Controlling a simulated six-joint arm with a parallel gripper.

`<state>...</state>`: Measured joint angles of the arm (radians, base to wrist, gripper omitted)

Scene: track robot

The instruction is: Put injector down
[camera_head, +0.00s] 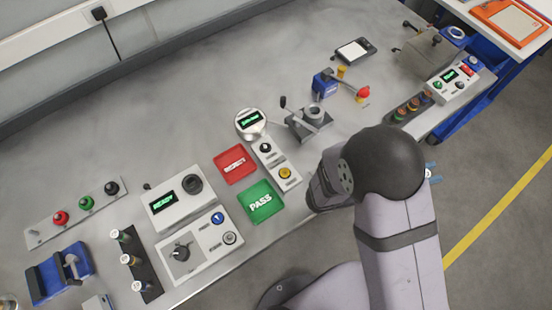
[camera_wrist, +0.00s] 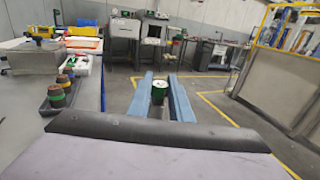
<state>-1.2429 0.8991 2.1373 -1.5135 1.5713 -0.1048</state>
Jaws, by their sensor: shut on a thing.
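My gripper (camera_wrist: 160,97) shows in the wrist view as two blue fingers, shut on a small injector (camera_wrist: 158,100) with a dark green body and a pale end. The injector is held out over the floor, beyond the bench edge. In the head view my arm hides most of the gripper; only a bit of blue finger and a pale end of the injector (camera_head: 428,174) show past the arm on the right. Several similar injectors stand in a dark rack (camera_head: 391,121) at the bench's right end, and several in another dark rack (camera_head: 154,290) at front left.
The bench (camera_head: 130,150) carries a red REJECT pad (camera_head: 235,163), a green PASS pad (camera_head: 261,202), a READY tester (camera_head: 160,208), a round gauge (camera_head: 251,123), a lever fixture (camera_head: 308,125) and a blue vise (camera_head: 325,85). The back of the bench is mostly clear.

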